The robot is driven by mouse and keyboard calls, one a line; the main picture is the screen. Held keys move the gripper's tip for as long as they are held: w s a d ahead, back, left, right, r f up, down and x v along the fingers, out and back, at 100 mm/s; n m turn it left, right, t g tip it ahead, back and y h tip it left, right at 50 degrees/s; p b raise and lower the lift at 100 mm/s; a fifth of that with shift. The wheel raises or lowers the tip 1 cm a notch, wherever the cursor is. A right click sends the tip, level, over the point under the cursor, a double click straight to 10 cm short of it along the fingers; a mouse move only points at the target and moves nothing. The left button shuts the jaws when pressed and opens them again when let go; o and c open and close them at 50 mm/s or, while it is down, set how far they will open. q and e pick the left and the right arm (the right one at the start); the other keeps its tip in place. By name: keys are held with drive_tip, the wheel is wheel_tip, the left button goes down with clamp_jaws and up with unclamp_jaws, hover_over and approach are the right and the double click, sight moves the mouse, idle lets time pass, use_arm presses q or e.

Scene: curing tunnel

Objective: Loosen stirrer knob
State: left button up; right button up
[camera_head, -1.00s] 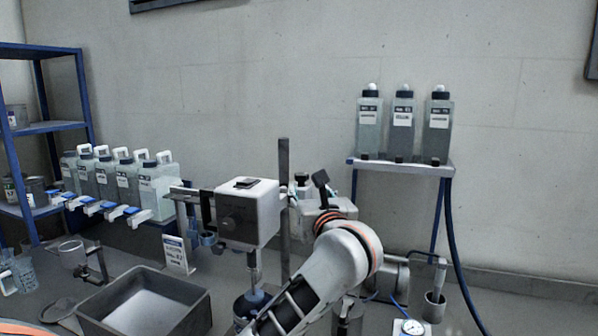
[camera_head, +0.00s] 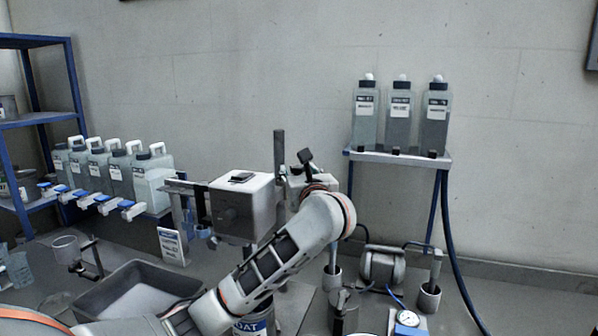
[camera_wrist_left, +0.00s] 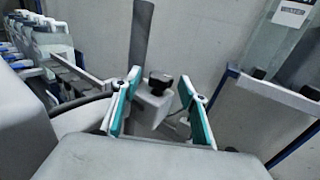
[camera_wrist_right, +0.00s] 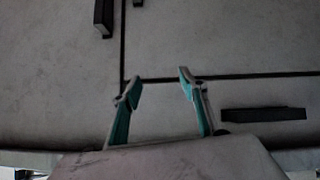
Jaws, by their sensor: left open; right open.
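The stirrer's grey motor box (camera_head: 240,208) hangs beside an upright metal post (camera_head: 279,165) in the head view. My left arm crosses in front of its lower part and hides the shaft. In the left wrist view a black knob (camera_wrist_left: 160,80) sits on a pale clamp block (camera_wrist_left: 150,107), near the post (camera_wrist_left: 143,35). My left gripper (camera_wrist_left: 160,86) is open, with the knob showing between its fingertips; I cannot tell any contact. In the head view its fingers are hard to make out beyond my arm. My right gripper (camera_wrist_right: 159,82) is open and empty, facing a grey surface.
A grey bin (camera_head: 100,292) stands at lower left, near a small label stand (camera_head: 173,246). Several jugs (camera_head: 120,177) line the left rack. Three bottles (camera_head: 400,116) stand on a wall shelf (camera_head: 400,157). A pump (camera_head: 383,266) and gauge (camera_head: 408,318) are at right.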

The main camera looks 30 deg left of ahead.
use_arm(q)
drive_tip(key=c, duration=1.1)
